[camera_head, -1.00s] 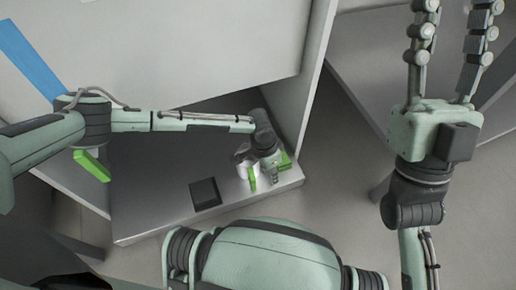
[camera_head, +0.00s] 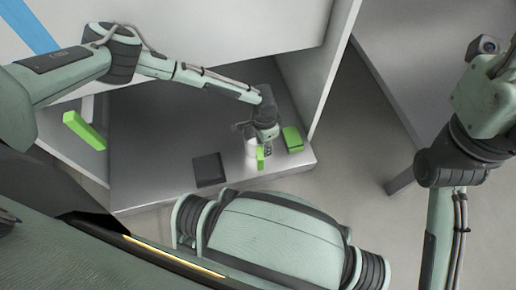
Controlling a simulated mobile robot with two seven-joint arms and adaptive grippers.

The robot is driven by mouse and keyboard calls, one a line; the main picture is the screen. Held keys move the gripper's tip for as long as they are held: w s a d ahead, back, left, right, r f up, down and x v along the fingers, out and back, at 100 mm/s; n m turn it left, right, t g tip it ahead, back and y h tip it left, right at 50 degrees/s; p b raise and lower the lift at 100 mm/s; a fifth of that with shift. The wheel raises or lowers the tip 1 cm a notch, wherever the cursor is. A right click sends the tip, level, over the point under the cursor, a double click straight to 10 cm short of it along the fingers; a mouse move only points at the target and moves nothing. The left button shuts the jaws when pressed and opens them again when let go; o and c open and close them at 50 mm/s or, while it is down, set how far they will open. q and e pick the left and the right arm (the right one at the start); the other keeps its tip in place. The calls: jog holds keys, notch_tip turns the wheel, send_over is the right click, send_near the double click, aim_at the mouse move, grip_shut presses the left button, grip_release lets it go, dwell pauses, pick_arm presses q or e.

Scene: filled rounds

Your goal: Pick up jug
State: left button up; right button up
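A pale, silvery vessel (camera_head: 249,147), which looks like the jug, stands on the grey shelf (camera_head: 150,188) inside the white cabinet. A narrow upright green piece (camera_head: 260,158) shows at its front right; I cannot tell whether it is the jug's handle or a separate thing. My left gripper (camera_head: 267,146) points down right beside the vessel and partly covers it. Its fingers are small and overlapped, so I cannot tell whether they touch or grip it. My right gripper (camera_head: 488,98) is at the right edge, with its fingers out of the frame.
A green block (camera_head: 292,140) lies on the shelf right of the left gripper. Another green block (camera_head: 84,130) shows at the left, below my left arm. A dark square (camera_head: 209,169) lies on the shelf left of the vessel. The cabinet's white side wall (camera_head: 331,70) rises at the right.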

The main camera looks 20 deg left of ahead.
pick_arm(q)
jog(key=shift+c, duration=0.5)
jog(key=shift+r, duration=0.1)
grip_shut()
jog(key=shift+r, duration=0.15)
